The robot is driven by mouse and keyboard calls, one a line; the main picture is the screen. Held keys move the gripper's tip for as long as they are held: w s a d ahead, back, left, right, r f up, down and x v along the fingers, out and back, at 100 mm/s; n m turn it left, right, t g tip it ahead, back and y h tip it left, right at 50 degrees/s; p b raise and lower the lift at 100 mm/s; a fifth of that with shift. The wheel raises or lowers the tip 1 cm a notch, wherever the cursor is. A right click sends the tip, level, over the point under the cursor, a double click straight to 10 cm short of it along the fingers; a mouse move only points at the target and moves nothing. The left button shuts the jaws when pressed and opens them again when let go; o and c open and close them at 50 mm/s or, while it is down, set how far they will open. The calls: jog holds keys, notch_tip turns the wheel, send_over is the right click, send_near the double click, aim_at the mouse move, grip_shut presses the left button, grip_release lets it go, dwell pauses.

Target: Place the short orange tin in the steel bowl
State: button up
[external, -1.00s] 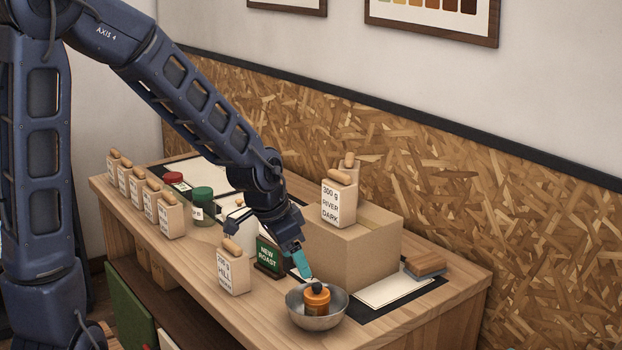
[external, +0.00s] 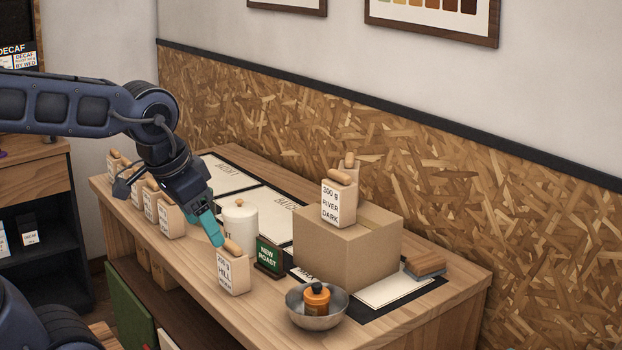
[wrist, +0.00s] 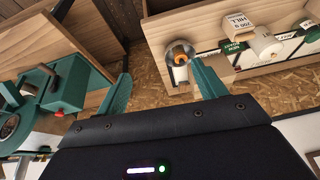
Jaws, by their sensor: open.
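The short orange tin (external: 316,300) with a dark knob on top sits inside the steel bowl (external: 318,323) at the front right of the counter. The tin looks upright or nearly so. In the wrist view the tin (wrist: 180,58) and bowl (wrist: 173,47) show beyond the right finger. My gripper (external: 208,230) is open and empty, above the counter's front left part, well left of the bowl and beside the white bag labelled HILL (external: 231,273). In the wrist view the fingers of my gripper (wrist: 165,88) are spread wide with nothing between them.
A cardboard box (external: 345,250) carries the RIVER DARK bag (external: 339,200). A green NEW ROAST sign (external: 269,255) and a white canister (external: 240,224) stand left of it. A brush (external: 425,265) lies at the right. Several bags (external: 170,216) line the left, partly behind my arm.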

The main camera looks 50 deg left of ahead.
jog(key=shift+s+a+r, duration=0.1)
jog(key=shift+s+r, duration=0.15)
jog(key=shift+s, duration=0.65)
jog(key=shift+s+a+r, duration=0.1)
jog(key=shift+s+r, duration=0.1)
jog(key=shift+s, duration=0.65)
